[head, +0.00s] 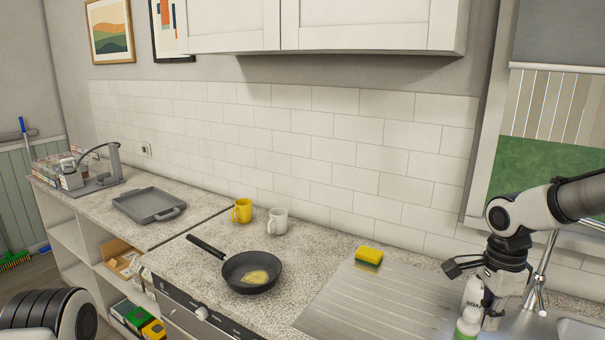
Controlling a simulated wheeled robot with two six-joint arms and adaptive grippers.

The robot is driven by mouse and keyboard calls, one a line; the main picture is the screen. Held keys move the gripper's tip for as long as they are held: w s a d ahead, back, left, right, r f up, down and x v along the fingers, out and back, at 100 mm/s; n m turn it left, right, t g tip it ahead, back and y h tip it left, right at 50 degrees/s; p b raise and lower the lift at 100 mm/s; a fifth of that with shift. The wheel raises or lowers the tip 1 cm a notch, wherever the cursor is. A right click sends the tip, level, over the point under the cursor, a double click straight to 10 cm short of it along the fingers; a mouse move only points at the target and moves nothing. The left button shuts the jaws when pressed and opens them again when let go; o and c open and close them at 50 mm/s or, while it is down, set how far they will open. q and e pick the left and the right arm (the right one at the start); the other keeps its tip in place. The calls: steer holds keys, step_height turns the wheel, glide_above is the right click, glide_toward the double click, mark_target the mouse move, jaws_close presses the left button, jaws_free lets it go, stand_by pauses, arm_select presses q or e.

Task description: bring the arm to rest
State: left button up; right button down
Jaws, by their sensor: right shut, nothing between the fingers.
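My right arm comes in from the right edge in the head view, and my right gripper (489,308) points down over the steel sink area. It is shut with nothing between its fingers. A white bottle (467,324) stands in front of it, close to the fingers. A second white bottle with dark lettering (472,292) shows partly behind the gripper. Whether the gripper touches either bottle, I cannot tell. Only a rounded part of my left arm shows at the lower left corner; my left gripper is out of view.
A black pan (245,285) with food in it sits on the counter. Yellow (242,210) and white (278,220) mugs stand behind it. A sponge (369,257) lies by the ribbed steel drainboard (370,305), which is otherwise clear. A faucet (541,270) stands right of the gripper.

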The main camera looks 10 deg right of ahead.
step_height(320, 180, down, 11)
steer(key=s+g+b, duration=0.1)
steer(key=s+g, duration=0.1)
steer(key=g, duration=0.1)
steer(key=s+a+f+n+b, duration=0.1)
steer(key=s+a+f+n, duration=0.35)
steer(key=s+f, duration=0.4)
steer(key=s+a+f+n+g+b, duration=0.1)
steer(key=s+a+f+n, duration=0.4)
steer(key=s+f, duration=0.4)
steer(key=s+a+f+n+b, duration=0.1)
steer(key=s+a+f+n, duration=0.2)
steer(key=s+a+f, duration=0.45)
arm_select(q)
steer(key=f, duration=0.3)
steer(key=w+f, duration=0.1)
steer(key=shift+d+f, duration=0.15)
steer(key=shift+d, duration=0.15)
arm_select(e)
steer(key=w+d+f+n+t, duration=0.2)
steer(key=w+f+n+t, duration=0.1)
steer(key=w+n, duration=0.3)
steer(key=shift+w+n+t, duration=0.25)
steer(key=shift+n+t, duration=0.3)
steer(key=shift+t, duration=0.25)
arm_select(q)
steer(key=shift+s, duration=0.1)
